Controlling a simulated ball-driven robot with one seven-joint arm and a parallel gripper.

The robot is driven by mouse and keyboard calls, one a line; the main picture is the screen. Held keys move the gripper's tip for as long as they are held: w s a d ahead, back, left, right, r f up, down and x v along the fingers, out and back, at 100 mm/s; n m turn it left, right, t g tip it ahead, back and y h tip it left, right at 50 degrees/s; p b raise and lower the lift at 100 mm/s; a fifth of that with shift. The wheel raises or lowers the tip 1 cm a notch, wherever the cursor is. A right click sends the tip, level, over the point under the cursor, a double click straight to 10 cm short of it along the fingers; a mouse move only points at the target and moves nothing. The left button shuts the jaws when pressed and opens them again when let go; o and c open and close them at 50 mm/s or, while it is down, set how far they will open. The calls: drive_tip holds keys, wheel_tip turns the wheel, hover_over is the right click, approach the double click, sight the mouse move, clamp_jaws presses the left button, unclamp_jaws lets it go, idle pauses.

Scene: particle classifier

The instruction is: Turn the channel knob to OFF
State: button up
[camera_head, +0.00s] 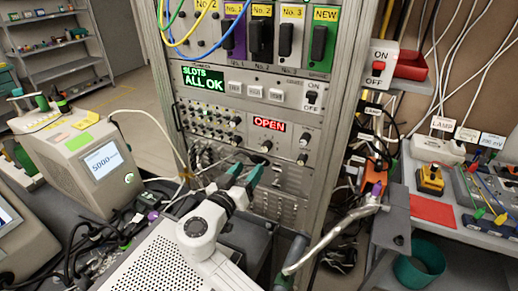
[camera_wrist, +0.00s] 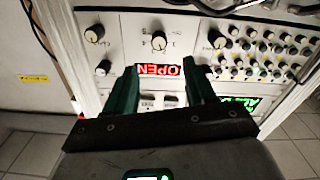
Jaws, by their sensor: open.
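The control panel (camera_head: 284,137) has a red OPEN display (camera_head: 269,124) with black, pale-capped knobs around it. One knob (camera_head: 266,146) sits below the display, and two (camera_head: 303,143) are stacked to its right. In the wrist view the panel appears inverted, with that middle knob (camera_wrist: 159,40) above the display (camera_wrist: 158,70), two knobs (camera_wrist: 103,68) at left and another (camera_wrist: 218,40) at right. The labels are too small to tell which is the channel knob. My gripper (camera_head: 247,170) is open and empty, below and in front of the display; its teal fingers (camera_wrist: 163,76) flank the display in the wrist view.
Rows of small knobs (camera_head: 208,120) lie left of the display. A green ALL OK screen (camera_head: 203,77), buttons and an OFF switch (camera_head: 312,96) are above. A rack post (camera_head: 332,150) stands at right. A grey box with a screen (camera_head: 101,160) stands at left.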

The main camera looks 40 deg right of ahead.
sight(264, 150)
drive_tip(key=p+x, duration=0.2)
drive_tip(key=x, duration=0.6)
drive_tip(key=shift+d+p, duration=0.25)
drive_tip(key=shift+p, duration=0.1)
drive_tip(key=shift+x, duration=0.85)
drive_tip(key=shift+f, duration=0.1)
clamp_jaws()
